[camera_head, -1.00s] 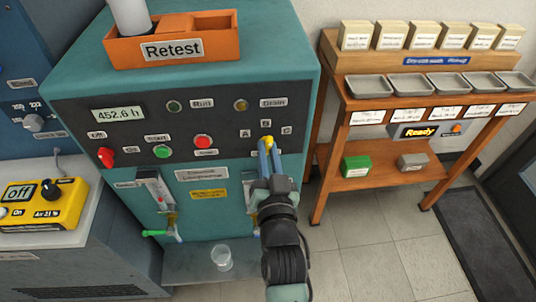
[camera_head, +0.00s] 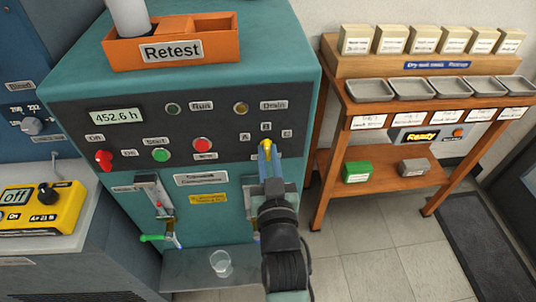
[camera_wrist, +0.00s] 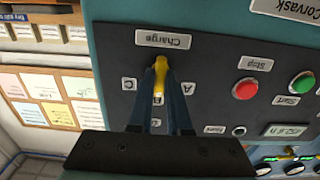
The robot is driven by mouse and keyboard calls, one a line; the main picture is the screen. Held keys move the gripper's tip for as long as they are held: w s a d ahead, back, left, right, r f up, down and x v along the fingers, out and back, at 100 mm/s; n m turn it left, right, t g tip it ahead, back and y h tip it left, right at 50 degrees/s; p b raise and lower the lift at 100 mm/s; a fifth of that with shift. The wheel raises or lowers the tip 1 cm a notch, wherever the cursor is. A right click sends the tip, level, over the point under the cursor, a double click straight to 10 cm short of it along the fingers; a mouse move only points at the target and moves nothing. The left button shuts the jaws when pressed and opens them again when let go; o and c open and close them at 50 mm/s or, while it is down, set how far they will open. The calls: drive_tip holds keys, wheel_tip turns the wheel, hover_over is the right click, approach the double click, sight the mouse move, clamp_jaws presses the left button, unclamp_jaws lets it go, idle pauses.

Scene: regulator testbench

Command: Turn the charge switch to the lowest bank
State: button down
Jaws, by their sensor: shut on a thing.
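The charge switch (camera_wrist: 159,68) is a yellow knob on the dark panel. It stands below the upside-down "Charge" label in the wrist view. In the head view its yellow end (camera_head: 266,144) shows just under the B mark (camera_head: 266,126), with A (camera_head: 244,137) to the left and C (camera_head: 286,133) to the right. My gripper (camera_head: 265,149) is shut on the switch, its blue fingers on either side of the yellow in the wrist view (camera_wrist: 160,88). The knob lies about upright in the wrist view, in line with B, which is partly hidden. Its exact pointing is hard to tell.
The panel also carries a red button (camera_head: 202,144), a green button (camera_head: 161,155) and a red knob (camera_head: 103,160). An orange Retest tray (camera_head: 172,49) sits on top of the machine. A wooden rack (camera_head: 400,100) stands to the right, with open floor before it.

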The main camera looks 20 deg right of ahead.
drive_tip(key=c, duration=0.9)
unclamp_jaws()
drive_tip(key=shift+o, duration=0.2)
drive_tip(key=v, duration=1.3)
